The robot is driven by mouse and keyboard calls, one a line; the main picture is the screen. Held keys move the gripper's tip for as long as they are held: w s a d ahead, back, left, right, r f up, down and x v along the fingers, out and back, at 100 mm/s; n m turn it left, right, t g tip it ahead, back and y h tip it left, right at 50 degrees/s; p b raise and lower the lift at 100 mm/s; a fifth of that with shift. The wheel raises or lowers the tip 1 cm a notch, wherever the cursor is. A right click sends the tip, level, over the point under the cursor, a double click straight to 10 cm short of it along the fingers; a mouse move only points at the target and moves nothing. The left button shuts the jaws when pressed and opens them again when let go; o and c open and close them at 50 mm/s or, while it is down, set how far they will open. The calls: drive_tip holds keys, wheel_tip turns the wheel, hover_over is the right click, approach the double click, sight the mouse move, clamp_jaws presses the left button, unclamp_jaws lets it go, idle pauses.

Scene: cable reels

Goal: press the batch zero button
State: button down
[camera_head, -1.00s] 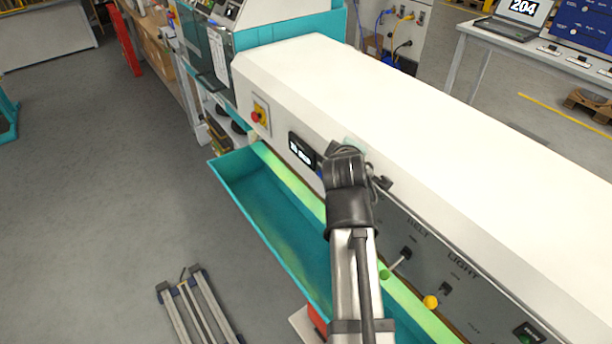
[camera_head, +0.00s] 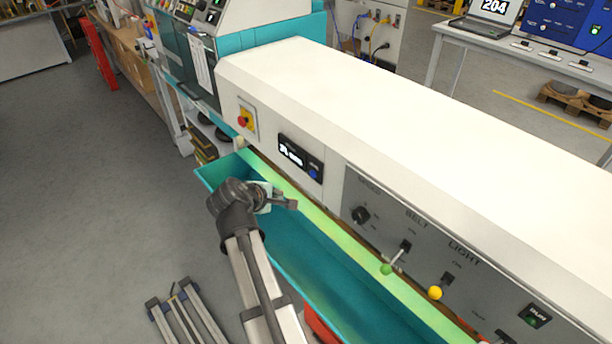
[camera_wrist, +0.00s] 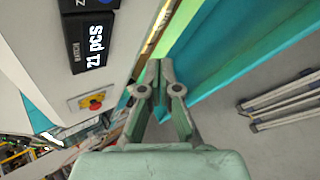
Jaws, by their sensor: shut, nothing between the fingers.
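A dark counter display (camera_head: 291,151) is set in the white machine front, and a blue button (camera_head: 313,173) sits at its right end. In the wrist view the display (camera_wrist: 93,42) reads "21 pcs" and stands rotated. Only part of the panel with a "Z" label shows at the top edge there, and the button itself is not clear. My gripper (camera_head: 292,204) is in front of and below the display, over the teal trough, apart from the button. In the wrist view its fingers (camera_wrist: 160,68) are together with nothing between them.
A yellow switch plate with a red knob (camera_head: 243,120) is left of the display. A grey panel with a speed knob (camera_head: 360,214), a green-tipped lever (camera_head: 387,268) and a yellow-tipped lever (camera_head: 435,292) lies to the right. The teal trough (camera_head: 208,178) runs below.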

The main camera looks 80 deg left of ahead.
drive_tip(key=w+a, duration=0.4)
drive_tip(key=w, duration=0.3)
drive_tip(key=shift+w+a, duration=0.25)
drive_tip(key=shift+a, duration=0.05)
idle(1.7)
drive_tip(key=shift+w+a, duration=0.2)
drive_tip(key=shift+w, duration=0.15)
drive_tip(key=shift+w+a+p, duration=0.25)
drive_tip(key=shift+w+p, duration=0.05)
drive_tip(key=shift+w, duration=0.1)
idle(0.7)
drive_tip(key=shift+s+d, duration=0.1)
idle(0.3)
drive_tip(key=shift+s+d, duration=0.35)
drive_tip(key=shift+s, duration=0.25)
drive_tip(key=shift+s, duration=0.1)
drive_tip(key=shift+s+d, duration=0.45)
drive_tip(key=shift+s, duration=0.25)
drive_tip(key=shift+s+d, duration=0.4)
drive_tip(key=shift+s, duration=0.3)
drive_tip(key=shift+s+d, duration=0.45)
drive_tip(key=shift+s, duration=0.25)
